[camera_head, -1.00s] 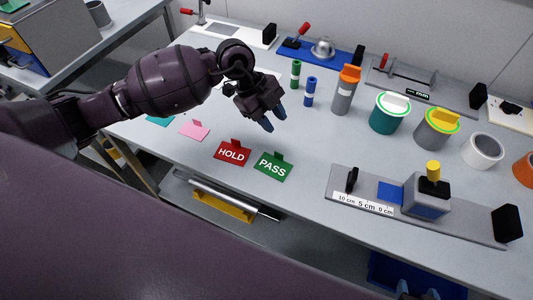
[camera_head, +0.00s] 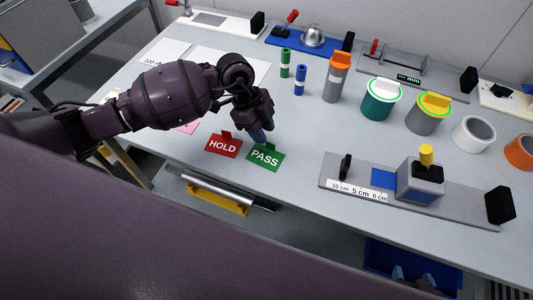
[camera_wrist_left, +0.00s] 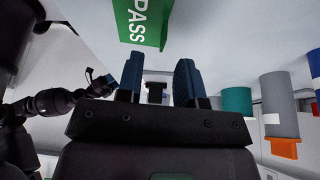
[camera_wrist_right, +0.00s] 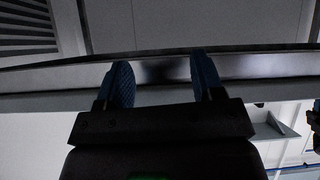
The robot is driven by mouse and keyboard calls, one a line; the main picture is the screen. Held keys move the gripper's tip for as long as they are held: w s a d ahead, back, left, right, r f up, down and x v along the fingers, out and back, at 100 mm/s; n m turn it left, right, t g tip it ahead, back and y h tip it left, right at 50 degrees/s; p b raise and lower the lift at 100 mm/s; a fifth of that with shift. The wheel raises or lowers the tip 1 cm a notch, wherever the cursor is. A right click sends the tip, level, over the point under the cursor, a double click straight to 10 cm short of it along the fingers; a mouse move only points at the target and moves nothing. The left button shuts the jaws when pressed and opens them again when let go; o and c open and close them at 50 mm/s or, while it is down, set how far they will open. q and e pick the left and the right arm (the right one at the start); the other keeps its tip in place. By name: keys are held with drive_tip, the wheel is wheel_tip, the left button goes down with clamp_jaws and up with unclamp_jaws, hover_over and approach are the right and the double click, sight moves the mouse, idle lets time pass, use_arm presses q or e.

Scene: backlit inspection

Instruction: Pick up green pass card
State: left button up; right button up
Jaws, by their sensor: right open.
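The green PASS card (camera_head: 264,158) lies near the table's front edge, just right of the red HOLD card (camera_head: 222,146). It has a small upright green tab at its back edge. My left gripper (camera_head: 263,136) is just above and behind the PASS card, its blue fingertips near the tab. The left wrist view shows the PASS card (camera_wrist_left: 140,22) beyond the fingers, and the left gripper (camera_wrist_left: 158,82) open with nothing between its fingers. My right gripper (camera_head: 410,277) is low at the bottom of the head view. In the right wrist view it (camera_wrist_right: 163,82) is open and empty.
A grey measuring fixture (camera_head: 455,208) with a yellow-topped block stands to the right. Green (camera_head: 285,63) and blue (camera_head: 300,80) cylinders, an orange-capped bottle (camera_head: 337,77) and several cans stand behind. A pink card (camera_head: 188,128) lies left, partly hidden by my arm. Table between is clear.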

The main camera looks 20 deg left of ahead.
sight(269, 143)
use_arm(q)
drive_tip(key=x, duration=0.2)
drive_tip(key=b+x, duration=0.1)
drive_tip(key=x, duration=0.1)
drive_tip(key=shift+w+d+f, duration=0.15)
drive_tip(key=shift+w+f, duration=0.05)
drive_tip(key=shift+f, duration=0.2)
clamp_jaws()
